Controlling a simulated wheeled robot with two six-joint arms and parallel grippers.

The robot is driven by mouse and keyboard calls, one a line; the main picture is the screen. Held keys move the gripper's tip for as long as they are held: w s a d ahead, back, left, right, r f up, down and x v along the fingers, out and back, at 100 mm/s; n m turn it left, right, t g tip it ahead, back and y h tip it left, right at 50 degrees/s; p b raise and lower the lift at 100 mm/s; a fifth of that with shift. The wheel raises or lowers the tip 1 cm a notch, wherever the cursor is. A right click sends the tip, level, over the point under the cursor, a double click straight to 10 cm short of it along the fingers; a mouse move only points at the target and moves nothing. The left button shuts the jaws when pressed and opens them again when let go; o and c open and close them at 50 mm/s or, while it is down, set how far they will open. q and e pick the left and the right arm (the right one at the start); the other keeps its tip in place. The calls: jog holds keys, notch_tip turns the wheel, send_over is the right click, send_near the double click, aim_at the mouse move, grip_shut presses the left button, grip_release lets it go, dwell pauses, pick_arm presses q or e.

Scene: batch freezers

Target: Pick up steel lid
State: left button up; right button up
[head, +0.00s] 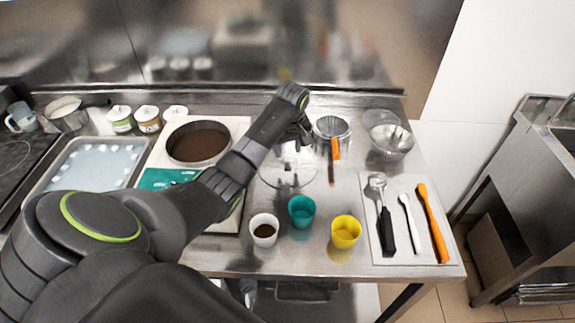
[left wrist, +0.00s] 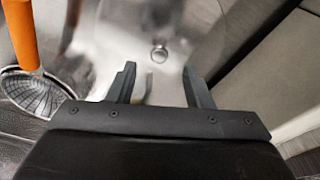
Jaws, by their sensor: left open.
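The steel lid (left wrist: 150,30) shows in the left wrist view as a shiny, pale round surface with a small round knob (left wrist: 159,54) on it. My left gripper (left wrist: 160,88) is open, and its two fingers stand apart below the knob in that view, with nothing held between them. In the head view my left gripper (head: 300,136) points down near the back of the steel table, and the arm hides part of the lid (head: 291,149). I cannot tell whether the fingers touch the lid. My right gripper is not in view.
A steel pot (head: 331,128) and an orange-handled tool (head: 335,149) are close on the right. A clear bowl (head: 288,181) is in front. White (head: 264,229), teal (head: 301,210) and yellow (head: 345,231) cups line the front. Utensils lie on a right mat (head: 404,186).

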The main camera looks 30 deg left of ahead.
aim_at(288, 160)
pick_arm(q)
jog(key=shift+w+a+f+p, duration=0.1)
jog(key=shift+f+p, duration=0.2)
jog(key=shift+f, duration=0.95)
jog(key=shift+w+a+f+p, duration=0.1)
jog(key=shift+f+p, duration=0.15)
jog(key=shift+f, duration=0.95)
grip_shut()
